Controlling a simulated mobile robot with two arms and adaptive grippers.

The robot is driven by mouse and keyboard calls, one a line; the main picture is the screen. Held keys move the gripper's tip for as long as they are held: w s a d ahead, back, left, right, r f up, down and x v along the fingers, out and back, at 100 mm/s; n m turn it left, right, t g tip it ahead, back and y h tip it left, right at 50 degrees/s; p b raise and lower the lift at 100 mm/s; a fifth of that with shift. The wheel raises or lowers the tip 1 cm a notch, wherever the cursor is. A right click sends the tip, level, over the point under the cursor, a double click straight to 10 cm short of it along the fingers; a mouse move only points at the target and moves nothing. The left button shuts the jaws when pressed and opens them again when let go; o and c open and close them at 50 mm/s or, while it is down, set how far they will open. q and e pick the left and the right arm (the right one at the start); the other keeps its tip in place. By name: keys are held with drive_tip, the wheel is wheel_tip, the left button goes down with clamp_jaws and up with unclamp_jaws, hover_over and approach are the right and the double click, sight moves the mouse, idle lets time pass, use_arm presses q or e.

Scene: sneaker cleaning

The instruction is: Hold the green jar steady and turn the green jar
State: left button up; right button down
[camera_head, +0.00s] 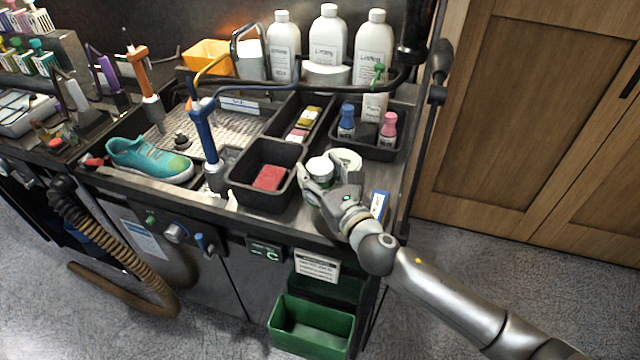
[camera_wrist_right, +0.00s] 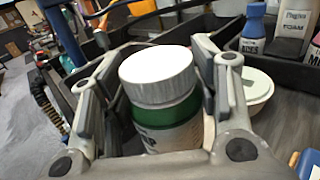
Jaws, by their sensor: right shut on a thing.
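The green jar (camera_wrist_right: 166,108) has a white ribbed lid (camera_wrist_right: 157,76), a green band below it and a white label. It stands upright between the two fingers of my right gripper (camera_wrist_right: 160,95), which is shut on it. In the head view the jar (camera_head: 320,172) is at the front right of the counter, partly hidden by my right gripper (camera_head: 322,186). The lid is on the jar. My left gripper does not show in the head view.
A black bin with a red sponge (camera_head: 269,177) stands just left of the jar. A white bowl (camera_head: 346,159) is behind it. A black tray holds a blue-capped bottle (camera_head: 346,122) and a pink bottle (camera_head: 388,130). A teal sneaker (camera_head: 148,159) lies further left.

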sight(320, 184)
drive_tip(key=shift+w+f, duration=0.2)
drive_tip(key=shift+w+f+b, duration=0.15)
drive_tip(key=shift+f+b, duration=0.2)
drive_tip(key=shift+f, duration=1.3)
drive_tip(key=shift+f, duration=0.2)
drive_tip(key=c, duration=0.5)
unclamp_jaws()
